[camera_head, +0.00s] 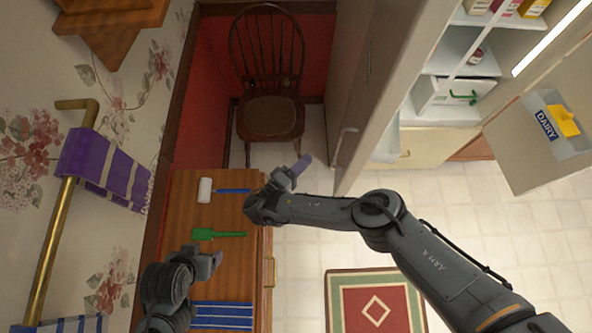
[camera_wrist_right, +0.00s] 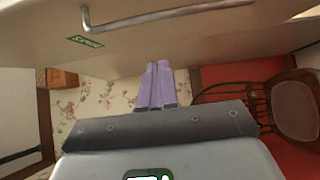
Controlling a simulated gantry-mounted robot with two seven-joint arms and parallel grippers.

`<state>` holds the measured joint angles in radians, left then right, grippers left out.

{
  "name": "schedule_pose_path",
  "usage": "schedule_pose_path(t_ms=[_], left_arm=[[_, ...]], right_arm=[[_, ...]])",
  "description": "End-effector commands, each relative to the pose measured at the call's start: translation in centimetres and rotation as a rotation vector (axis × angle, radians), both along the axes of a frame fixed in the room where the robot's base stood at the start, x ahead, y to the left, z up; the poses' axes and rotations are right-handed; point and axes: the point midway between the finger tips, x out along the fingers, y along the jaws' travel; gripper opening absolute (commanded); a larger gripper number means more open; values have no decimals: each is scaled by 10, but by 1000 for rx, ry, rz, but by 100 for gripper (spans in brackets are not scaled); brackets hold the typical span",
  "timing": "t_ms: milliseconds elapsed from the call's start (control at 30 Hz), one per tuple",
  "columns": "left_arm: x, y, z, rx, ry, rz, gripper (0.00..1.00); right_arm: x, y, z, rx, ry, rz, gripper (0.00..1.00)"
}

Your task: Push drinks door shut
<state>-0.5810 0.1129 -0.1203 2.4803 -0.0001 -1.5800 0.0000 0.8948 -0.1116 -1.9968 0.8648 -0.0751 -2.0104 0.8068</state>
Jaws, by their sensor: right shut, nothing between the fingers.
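The drinks door (camera_head: 365,75) is a tall beige panel that stands open on the left side of the fridge. Its handle (camera_head: 345,142) faces left in the head view. In the right wrist view the same door (camera_wrist_right: 215,35) spans the top, with a green label (camera_wrist_right: 85,41) and a bent metal handle (camera_wrist_right: 160,17). My right gripper (camera_head: 300,165) is shut and empty, just left of the door's handle side; its purple fingers (camera_wrist_right: 160,72) point up toward the door, and contact cannot be told. My left gripper (camera_head: 213,262) is low over the counter, its jaws unclear.
The fridge interior (camera_head: 440,60) has white shelves and a drawer. Another open door with a dairy bin (camera_head: 560,130) stands at right. A wooden chair (camera_head: 270,115) is behind my right gripper. A white-headed mallet (camera_head: 205,190) and a green brush (camera_head: 205,234) lie on the counter.

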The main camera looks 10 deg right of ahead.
Motion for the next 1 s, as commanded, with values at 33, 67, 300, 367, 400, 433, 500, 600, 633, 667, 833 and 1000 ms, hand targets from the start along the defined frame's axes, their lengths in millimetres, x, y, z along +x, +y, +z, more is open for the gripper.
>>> schedule_pose_path(t_ms=[33,67,300,367,400,433,500,600,633,667,833,1000], left_arm=[[0,0,-12,0,0,-1,71],[0,0,-15,1,0,-1,71],[-1,2,-17,7,7,-4,71],[-1,2,-13,9,6,-5,71],[0,2,-9,10,3,-6,71],[0,2,-7,9,0,-6,71],[0,3,-3,11,-4,-8,71],[0,3,-2,12,-3,-9,71],[0,3,-1,12,-3,-8,71],[0,3,-1,12,-3,-8,71],[0,3,-2,12,-2,-7,71],[0,2,-3,8,0,-4,71]], right_arm=[[8,-9,-6,0,-1,-2,0],[11,-13,-6,1,-2,-1,0],[29,-45,4,-1,2,0,0],[27,-53,4,0,4,-1,0],[27,-58,3,0,3,-1,0],[27,-60,3,0,3,-1,0],[26,-66,2,1,2,0,0],[26,-72,1,1,2,0,0],[26,-72,0,1,2,0,0],[26,-73,0,2,3,0,0],[25,-74,-1,2,2,1,0],[25,-74,-1,2,2,0,0]])
